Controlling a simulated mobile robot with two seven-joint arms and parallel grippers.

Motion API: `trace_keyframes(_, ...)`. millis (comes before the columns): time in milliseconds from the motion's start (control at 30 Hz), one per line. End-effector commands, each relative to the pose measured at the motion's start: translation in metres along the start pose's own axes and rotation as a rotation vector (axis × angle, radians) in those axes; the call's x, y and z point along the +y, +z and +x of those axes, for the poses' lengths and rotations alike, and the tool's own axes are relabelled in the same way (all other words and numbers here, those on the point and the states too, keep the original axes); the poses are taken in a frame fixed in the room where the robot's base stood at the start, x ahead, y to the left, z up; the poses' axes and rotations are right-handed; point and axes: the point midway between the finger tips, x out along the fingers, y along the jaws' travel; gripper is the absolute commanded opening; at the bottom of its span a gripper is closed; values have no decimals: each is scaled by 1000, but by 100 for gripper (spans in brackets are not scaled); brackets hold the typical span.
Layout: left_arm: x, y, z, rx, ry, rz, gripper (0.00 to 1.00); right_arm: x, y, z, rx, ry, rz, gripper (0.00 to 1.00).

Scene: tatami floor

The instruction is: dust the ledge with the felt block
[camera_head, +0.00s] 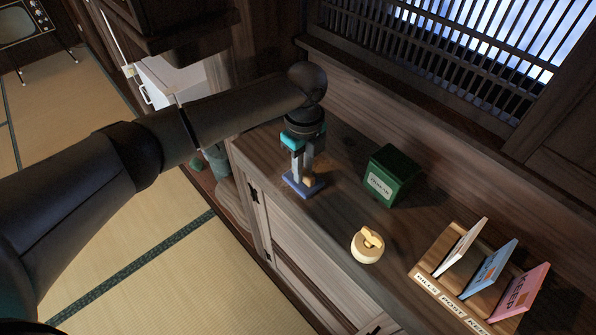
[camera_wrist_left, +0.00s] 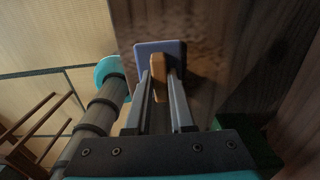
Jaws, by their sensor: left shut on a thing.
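The felt block has a blue-purple pad (camera_head: 300,186) and a tan wooden handle, and it is at the left end of the wooden ledge (camera_head: 335,205). My left gripper (camera_head: 302,178) points down over it, shut on the handle. In the left wrist view the pad (camera_wrist_left: 173,46) and the tan handle (camera_wrist_left: 158,77) show between the fingers of my left gripper (camera_wrist_left: 163,88). The pad is at or just above the ledge surface; I cannot tell if it touches. My right gripper is not in view.
A green box (camera_head: 392,176) with a label stands right of the block. A round cream pot (camera_head: 367,245) sits near the ledge's front edge. A wooden rack (camera_head: 462,290) with several coloured cards is farther right. A lattice window (camera_head: 440,50) is behind.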

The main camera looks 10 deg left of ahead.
Motion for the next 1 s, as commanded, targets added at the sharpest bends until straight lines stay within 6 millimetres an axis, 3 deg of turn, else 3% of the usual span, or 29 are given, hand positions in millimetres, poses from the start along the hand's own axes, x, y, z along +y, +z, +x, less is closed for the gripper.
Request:
trace_keyframes(200, -21, -1, 1, 0, -2, 1, 0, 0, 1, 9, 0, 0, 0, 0)
trace_keyframes(467, -30, -1, -1, 0, -1, 1, 0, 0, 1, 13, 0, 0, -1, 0)
trace_keyframes(800, -57, -1, 4, 0, -1, 1, 0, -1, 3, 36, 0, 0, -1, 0)
trace_keyframes(1000, -63, -1, 3, 0, 0, 1, 0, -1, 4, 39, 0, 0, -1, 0)
